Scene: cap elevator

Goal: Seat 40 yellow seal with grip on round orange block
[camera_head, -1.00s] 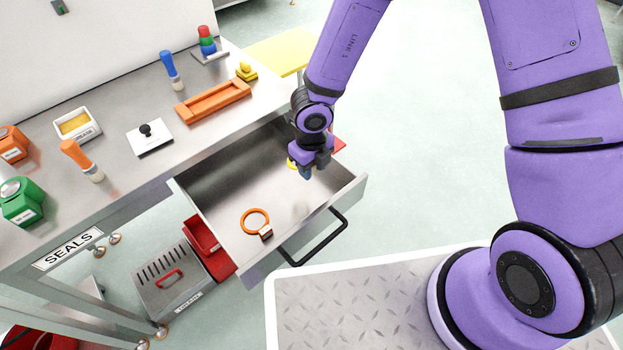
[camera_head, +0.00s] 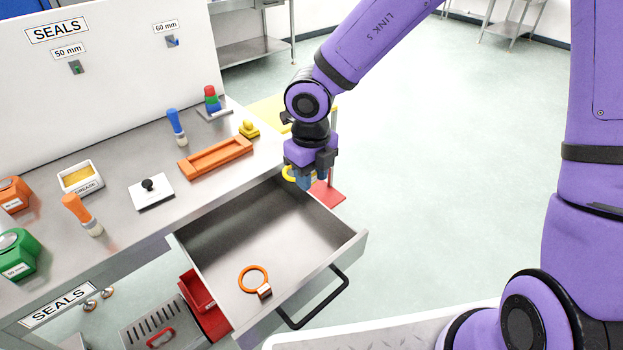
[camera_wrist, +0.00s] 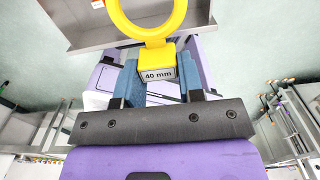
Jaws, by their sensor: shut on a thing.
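My gripper (camera_head: 304,182) is shut on the yellow seal (camera_head: 289,173), above the drawer's far right corner. In the wrist view, the blue fingers clamp the seal's yellow grip block (camera_wrist: 155,66), labelled "40 mm". Its yellow ring (camera_wrist: 148,38) sticks out beyond the fingers, and its top is cut off by the frame. An orange block (camera_head: 13,193) with a rounded body stands on the bench at the left edge, partly out of frame. Its label is too small to read surely. My gripper is far to the right of it.
The open drawer (camera_head: 345,240) holds an orange ring seal (camera_head: 254,279). On the bench are a green block (camera_head: 16,256), a grease tub (camera_head: 80,178), two brushes, a black-knobbed plate (camera_head: 150,192), an orange tray (camera_head: 215,158) and a yellow knobbed piece (camera_head: 249,130).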

